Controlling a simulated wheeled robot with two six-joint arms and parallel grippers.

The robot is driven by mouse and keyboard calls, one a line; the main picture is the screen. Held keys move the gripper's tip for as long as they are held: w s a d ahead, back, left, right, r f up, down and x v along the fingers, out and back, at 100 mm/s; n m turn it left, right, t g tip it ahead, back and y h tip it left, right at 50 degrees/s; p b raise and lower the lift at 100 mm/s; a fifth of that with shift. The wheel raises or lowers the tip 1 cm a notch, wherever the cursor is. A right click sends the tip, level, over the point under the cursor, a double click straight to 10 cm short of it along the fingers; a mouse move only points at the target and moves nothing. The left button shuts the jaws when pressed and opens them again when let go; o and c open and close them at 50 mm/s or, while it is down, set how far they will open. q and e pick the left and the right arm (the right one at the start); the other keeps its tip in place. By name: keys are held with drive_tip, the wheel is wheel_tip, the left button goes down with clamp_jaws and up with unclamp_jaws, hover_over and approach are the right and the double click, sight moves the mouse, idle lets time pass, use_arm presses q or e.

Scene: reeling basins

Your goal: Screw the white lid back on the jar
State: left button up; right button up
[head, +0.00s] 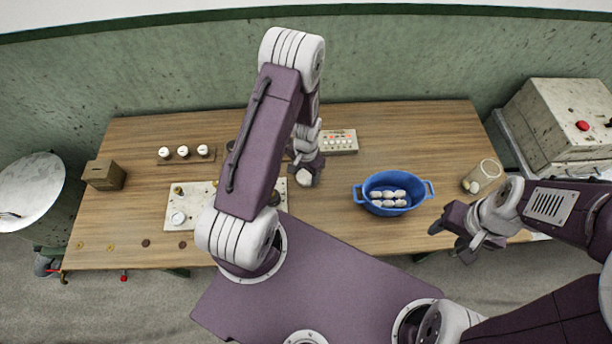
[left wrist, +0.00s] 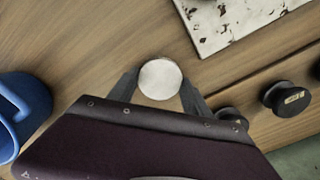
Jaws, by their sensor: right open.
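My left gripper (head: 304,178) is over the middle of the table, left of the blue basin. In the left wrist view the white round lid (left wrist: 160,79) sits between its two fingertips, which appear to touch its sides; the gripper looks shut on it. Whether anything is under the lid is hidden. A clear glass jar (head: 488,173) stands at the table's right end with no lid visible on it. A pale rounded thing shows at its lower left. My right gripper (head: 451,241) is open and empty at the front right edge, below and left of the jar.
The blue basin (head: 373,183) holds several pale cocoons. A speckled panel (head: 205,197) lies left of centre, partly hidden by my left arm. A wooden box (head: 104,174) is at far left. Table between basin and jar is clear.

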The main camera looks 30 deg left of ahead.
sight(308, 176)
use_arm(q)
drive_tip(key=shift+r, duration=0.1)
drive_tip(key=r, duration=0.3)
drive_tip(key=r+b, duration=0.1)
drive_tip(key=shift+w+d+r, duration=0.15)
drive_tip(key=shift+w+d, duration=0.1)
drive_tip(key=shift+d, duration=0.05)
drive_tip(key=w+d+r+b, duration=0.1)
drive_tip(key=w+d+r, duration=0.4)
drive_tip(key=d, duration=0.4)
drive_tip(key=shift+d+r, duration=0.3)
drive_tip(key=shift+r, duration=0.5)
use_arm(e)
drive_tip(key=shift+f, duration=1.25)
use_arm(q)
drive_tip(key=shift+w, duration=0.1)
use_arm(e)
drive_tip(key=o, duration=0.9)
drive_tip(key=shift+c, duration=0.2)
